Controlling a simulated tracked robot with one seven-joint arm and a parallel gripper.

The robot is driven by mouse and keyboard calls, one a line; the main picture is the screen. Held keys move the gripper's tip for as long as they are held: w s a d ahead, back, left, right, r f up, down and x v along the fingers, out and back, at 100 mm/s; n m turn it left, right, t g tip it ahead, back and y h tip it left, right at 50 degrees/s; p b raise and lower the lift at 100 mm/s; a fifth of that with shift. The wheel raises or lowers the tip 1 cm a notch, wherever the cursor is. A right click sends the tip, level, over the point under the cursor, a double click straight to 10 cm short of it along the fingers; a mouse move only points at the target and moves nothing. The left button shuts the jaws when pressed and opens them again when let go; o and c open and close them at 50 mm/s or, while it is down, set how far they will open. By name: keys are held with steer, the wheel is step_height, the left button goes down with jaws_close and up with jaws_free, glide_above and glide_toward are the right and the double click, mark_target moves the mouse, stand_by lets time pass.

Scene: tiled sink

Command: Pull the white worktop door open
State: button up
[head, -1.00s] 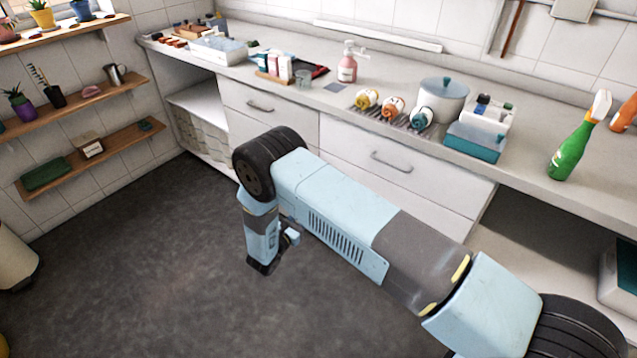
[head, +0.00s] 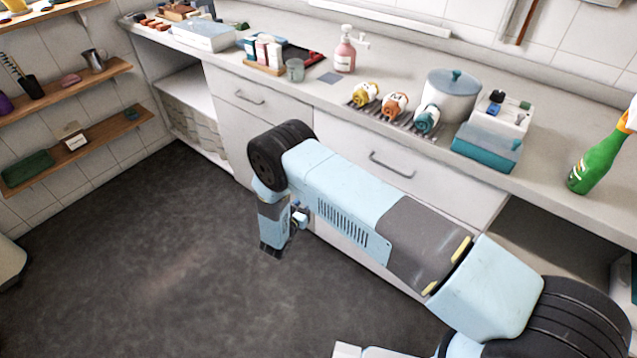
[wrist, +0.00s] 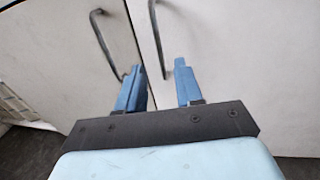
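The white worktop (head: 330,100) has pale fronts below it, with a metal handle on the left front (head: 248,96) and another on the right front (head: 392,165). In the wrist view two white fronts meet at a dark seam, one with a left handle (wrist: 101,40) and one with a right handle (wrist: 156,38). Both fronts look closed. My gripper (wrist: 158,66) is open, its blue fingers pointing at the fronts. The right handle's lower end shows between the fingers; I cannot tell how deep it sits. In the head view my gripper (head: 272,245) hangs low before the fronts, its fingers unclear.
Wall shelves (head: 80,145) are at the left. Dark floor (head: 130,260) is clear in front of the cabinets.

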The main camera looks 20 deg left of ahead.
steer(key=w+d, duration=0.1)
steer(key=w, duration=0.8)
steer(key=shift+d, duration=0.3)
steer(key=shift+w, duration=0.1)
jaws_close()
stand_by(0.9)
